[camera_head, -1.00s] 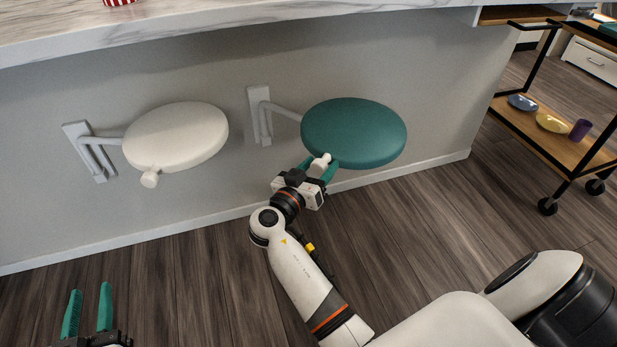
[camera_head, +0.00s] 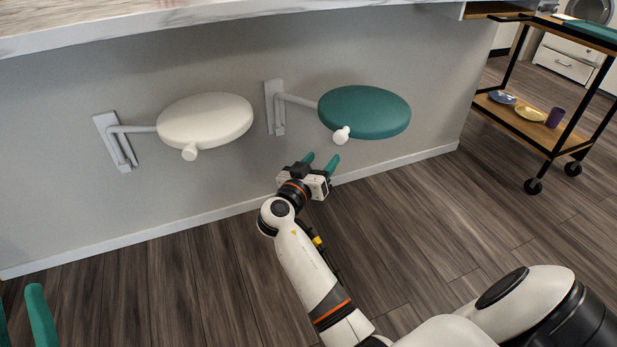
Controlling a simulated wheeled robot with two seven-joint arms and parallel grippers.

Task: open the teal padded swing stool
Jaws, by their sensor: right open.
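The teal padded swing stool (camera_head: 368,108) has a round seat on a bent grey arm, fixed to a wall plate (camera_head: 274,107) under the counter. A white knob (camera_head: 341,135) sticks out at the seat's near left edge. My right gripper (camera_head: 321,161) is open and empty, just below and to the left of the knob and apart from it. Its teal fingers point up toward the seat. My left gripper (camera_head: 22,318) shows only partly at the bottom left corner, with two teal fingers spread and nothing seen between them.
A matching white stool (camera_head: 206,121) with its own knob hangs on the wall to the left. A marble counter (camera_head: 200,18) overhangs both. A black and wood cart (camera_head: 540,130) with dishes stands at the right. The wooden floor in front is clear.

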